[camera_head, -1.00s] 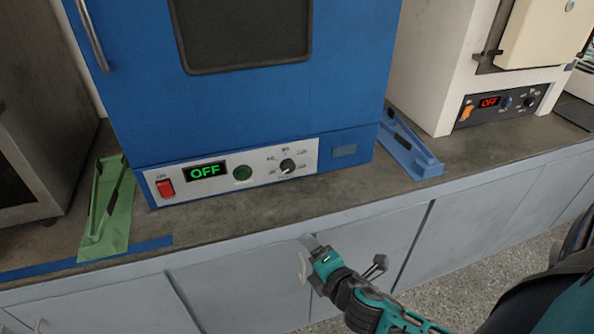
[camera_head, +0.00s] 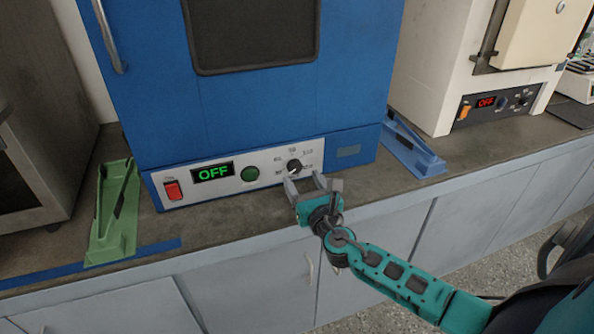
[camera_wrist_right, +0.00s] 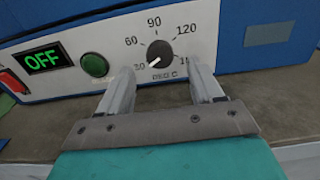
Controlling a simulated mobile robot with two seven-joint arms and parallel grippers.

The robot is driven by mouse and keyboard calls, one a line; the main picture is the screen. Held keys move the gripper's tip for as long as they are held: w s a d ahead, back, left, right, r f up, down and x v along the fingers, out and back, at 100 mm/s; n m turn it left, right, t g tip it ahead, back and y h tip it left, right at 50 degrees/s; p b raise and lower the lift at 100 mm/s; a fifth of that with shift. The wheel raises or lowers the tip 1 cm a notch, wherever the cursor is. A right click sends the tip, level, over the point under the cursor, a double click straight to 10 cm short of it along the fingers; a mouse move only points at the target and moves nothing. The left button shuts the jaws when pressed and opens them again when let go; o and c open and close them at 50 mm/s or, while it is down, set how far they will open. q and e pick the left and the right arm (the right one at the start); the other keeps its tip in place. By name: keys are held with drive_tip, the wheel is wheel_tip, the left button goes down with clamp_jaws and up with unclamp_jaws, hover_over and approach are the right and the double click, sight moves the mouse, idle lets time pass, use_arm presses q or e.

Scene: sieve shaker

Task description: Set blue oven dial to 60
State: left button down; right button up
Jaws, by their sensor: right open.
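The blue oven (camera_head: 250,110) stands on the counter with a white control panel along its lower front. Its black dial (camera_head: 294,166) is at the right part of the panel and also shows in the right wrist view (camera_wrist_right: 160,52). The dial's white pointer aims at the lower left, by the lowest mark; 60, 90 and 120 are printed around it. The oven display (camera_head: 213,173) reads OFF in green. My right gripper (camera_head: 306,184) is open and empty, just in front of and below the dial, its fingers apart from it. My left gripper is not in view.
A red switch (camera_head: 172,190) and a green button (camera_head: 250,174) are on the same panel. A green bracket (camera_head: 115,212) and a blue bracket (camera_head: 413,150) stand beside the oven. A white oven (camera_head: 445,70) is at the right.

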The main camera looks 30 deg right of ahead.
sight(296, 169)
drive_tip(key=shift+x, duration=2.45)
drive_tip(key=shift+c, duration=0.3)
drive_tip(key=c, duration=1)
